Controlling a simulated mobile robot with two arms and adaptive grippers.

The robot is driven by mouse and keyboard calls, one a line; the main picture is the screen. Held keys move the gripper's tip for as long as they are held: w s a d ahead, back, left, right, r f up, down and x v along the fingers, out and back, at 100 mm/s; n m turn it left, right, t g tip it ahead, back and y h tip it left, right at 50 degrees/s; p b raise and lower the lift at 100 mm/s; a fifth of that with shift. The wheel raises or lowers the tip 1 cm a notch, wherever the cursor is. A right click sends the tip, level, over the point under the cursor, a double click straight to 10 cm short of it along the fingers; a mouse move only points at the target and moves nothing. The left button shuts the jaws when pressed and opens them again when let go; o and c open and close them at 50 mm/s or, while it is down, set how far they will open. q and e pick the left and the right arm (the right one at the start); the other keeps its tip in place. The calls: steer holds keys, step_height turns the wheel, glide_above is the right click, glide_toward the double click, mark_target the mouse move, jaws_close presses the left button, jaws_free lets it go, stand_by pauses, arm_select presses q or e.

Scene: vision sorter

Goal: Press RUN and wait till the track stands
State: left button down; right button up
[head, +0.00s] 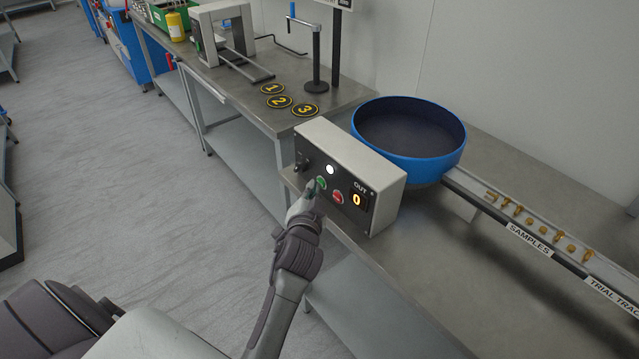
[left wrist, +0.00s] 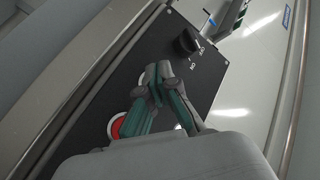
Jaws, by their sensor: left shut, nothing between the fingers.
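The control box (head: 384,190) stands on the steel bench, its black panel facing my left arm. The panel has a green button (head: 321,183), a red button (head: 337,197), a lit white lamp (head: 330,169), a dark knob and an OUT display (head: 356,200) reading 0. My left gripper (head: 313,188) is shut and empty, its fingertips at the green button; I cannot tell whether it is pressed in. The left wrist view shows the fingers (left wrist: 160,72) over the panel, beside the red button (left wrist: 117,125) and below the knob (left wrist: 186,43). The track (head: 478,190) holds several small brass parts.
A blue bowl (head: 440,163) stands behind the box, at the head of the track. Round mats numbered 1 (head: 272,88), 2 (head: 279,101) and 3 (head: 305,110) lie on the farther bench, near a grey frame and a black stand. The bench in front of the track is clear.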

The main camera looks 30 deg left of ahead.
arm_select(q)
steer(key=shift+w, duration=0.15)
stand_by(0.5)
steer(key=shift+s+a+p, duration=0.25)
steer(key=shift+s+p, duration=0.15)
steer(key=shift+s, duration=0.4)
steer(key=s, duration=0.1)
steer(key=s+a+p, duration=0.1)
steer(key=s, duration=0.1)
steer(key=s+a, duration=0.1)
steer(key=shift+s+p, duration=0.3)
steer(key=shift+p, duration=0.1)
stand_by(0.4)
